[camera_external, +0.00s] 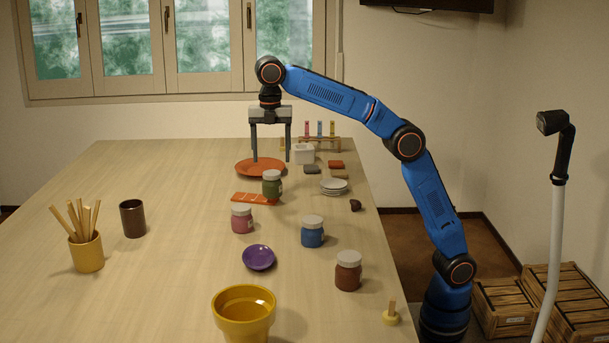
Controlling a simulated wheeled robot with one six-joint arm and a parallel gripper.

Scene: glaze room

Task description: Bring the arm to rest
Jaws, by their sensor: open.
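My gripper (271,158) points straight down over the far part of the table, with its two fingers apart and nothing between them. My blue arm reaches in from the right side of the table, arched high. The fingertips are over or in front of an orange-red plate (247,169); I cannot tell how high above it they are. A green jar (272,188) with a pale lid stands just in front of the gripper, apart from it as far as I can see.
On the wooden table (170,240) stand a pink jar (242,222), blue jar (312,236), brown jar (348,275), purple dish (258,258), yellow pot (244,318), dark cup (132,220) and brush holder (86,254). A tube rack (320,143) stands behind. Wooden crates (565,300) are right.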

